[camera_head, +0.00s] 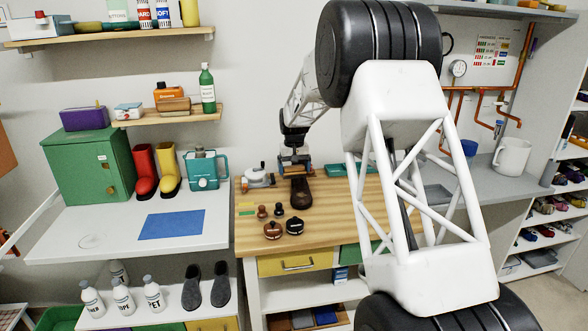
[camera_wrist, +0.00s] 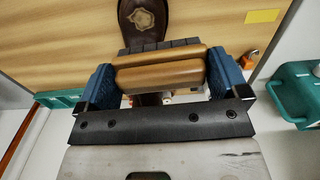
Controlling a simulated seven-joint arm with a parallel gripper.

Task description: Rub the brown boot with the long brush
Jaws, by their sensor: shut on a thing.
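The brown boot (camera_head: 302,192) stands on the wooden worktop, below my gripper (camera_head: 293,166). In the wrist view the dark brown boot (camera_wrist: 150,20) shows at the top, with a pale, uneven patch on it. My gripper (camera_wrist: 160,78) has blue fingers shut on the sides of the long brush (camera_wrist: 160,73). The brush has a light wooden back and dark bristles along its far edge. The bristles overlap the boot's near part in the wrist view. I cannot tell whether they touch it.
A white appliance (camera_head: 258,178) is at the back left. Red (camera_head: 145,170) and yellow boots (camera_head: 168,168), a blue mat (camera_head: 171,224) and a teal machine (camera_head: 206,169) are on the left bench.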

